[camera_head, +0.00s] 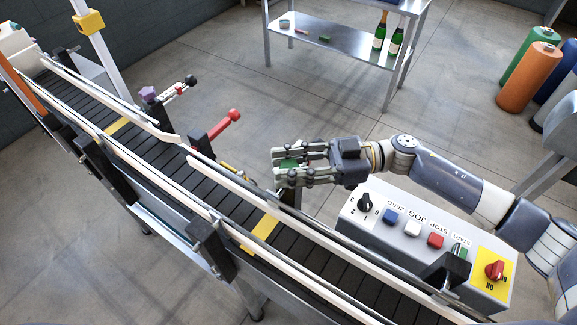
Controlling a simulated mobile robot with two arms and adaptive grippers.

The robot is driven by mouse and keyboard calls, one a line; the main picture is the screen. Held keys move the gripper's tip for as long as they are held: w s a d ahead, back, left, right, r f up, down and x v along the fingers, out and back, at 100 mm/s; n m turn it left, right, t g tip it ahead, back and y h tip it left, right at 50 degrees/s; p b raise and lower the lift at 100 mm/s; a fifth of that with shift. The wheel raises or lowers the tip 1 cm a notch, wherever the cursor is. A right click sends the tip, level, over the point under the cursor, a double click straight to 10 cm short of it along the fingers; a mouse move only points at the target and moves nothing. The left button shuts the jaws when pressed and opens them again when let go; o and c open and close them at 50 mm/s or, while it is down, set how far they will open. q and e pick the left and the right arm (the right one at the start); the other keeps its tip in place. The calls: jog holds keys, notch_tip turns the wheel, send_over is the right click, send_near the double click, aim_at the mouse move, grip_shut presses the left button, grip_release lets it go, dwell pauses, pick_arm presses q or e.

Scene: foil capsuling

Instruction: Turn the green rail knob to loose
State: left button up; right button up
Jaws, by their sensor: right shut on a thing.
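The green rail knob (289,163) sits beside the conveyor's far guide rail, and only a small part of it shows between the fingers. My right gripper (284,164) reaches in from the right and is shut on the knob, one finger on each side. The knob's marking and turn position are hidden by the fingers. My left gripper does not show in the head view.
The conveyor (150,160) runs diagonally, with white guide rails along it. A red-handled lever (224,124) stands left of my right gripper. A control box (425,240) with buttons lies under my right arm. A metal shelf (335,42) with bottles stands behind.

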jog(key=n+g+h+b, duration=0.1)
jog(key=n+g+b, duration=0.1)
jog(key=g+b, duration=0.1)
jog(key=n+g+h+b, duration=0.1)
jog(key=n+g+b, duration=0.2)
jog(key=g, duration=0.1)
jog(key=shift+f+g+h+b, duration=0.2)
jog(key=shift+g+h+b, duration=0.1)
jog(key=shift+h, duration=0.1)
jog(key=shift+r+n+g+h+b, duration=0.25)
jog(key=shift+n+g+h+b, duration=0.55)
jog(key=shift+n+g+b, duration=0.3)
jog(key=o, duration=1.1)
jog(key=shift+d, duration=0.1)
jog(key=shift+v, duration=3.65)
